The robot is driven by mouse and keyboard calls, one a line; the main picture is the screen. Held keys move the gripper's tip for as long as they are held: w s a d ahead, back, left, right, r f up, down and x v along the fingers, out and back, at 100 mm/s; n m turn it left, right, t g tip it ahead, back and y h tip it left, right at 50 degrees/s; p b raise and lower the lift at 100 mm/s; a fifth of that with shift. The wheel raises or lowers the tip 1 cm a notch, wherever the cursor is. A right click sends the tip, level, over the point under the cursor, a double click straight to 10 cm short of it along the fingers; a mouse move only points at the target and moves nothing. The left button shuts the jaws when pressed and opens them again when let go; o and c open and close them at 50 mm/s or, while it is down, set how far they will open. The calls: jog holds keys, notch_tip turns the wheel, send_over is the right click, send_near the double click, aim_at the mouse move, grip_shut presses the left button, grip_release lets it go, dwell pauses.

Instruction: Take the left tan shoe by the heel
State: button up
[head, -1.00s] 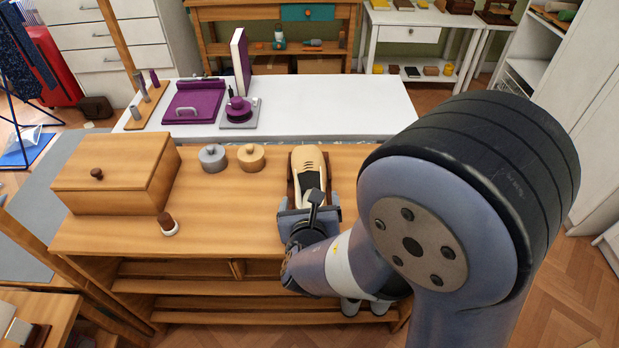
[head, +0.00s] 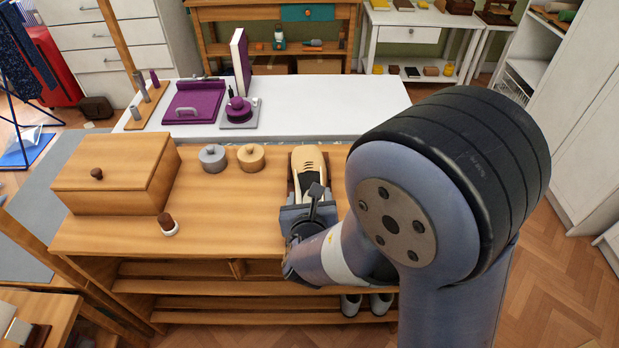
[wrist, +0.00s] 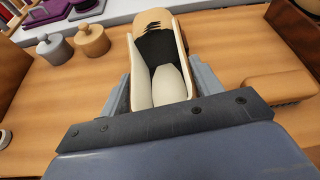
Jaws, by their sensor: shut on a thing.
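The tan shoe (head: 308,165), with a dark opening and cream inside, lies on the wooden bench top with its toe pointing away from me. In the wrist view the shoe (wrist: 154,24) runs straight ahead, its heel end between my jaws. My gripper (head: 308,208) is shut on the shoe's heel end, one jaw on each side; it also shows in the wrist view (wrist: 160,88). The very back of the heel is hidden behind the gripper body. I cannot tell whether the shoe is clear of the bench top.
A wooden box (head: 115,175) stands at the left of the bench. A grey lidded pot (head: 213,158) and a tan lidded pot (head: 251,157) stand left of the shoe. Dark shoes (head: 381,304) sit on the shelf below.

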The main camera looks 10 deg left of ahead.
jog(key=c, duration=0.3)
jog(key=shift+r, duration=0.1)
jog(key=shift+c, duration=0.2)
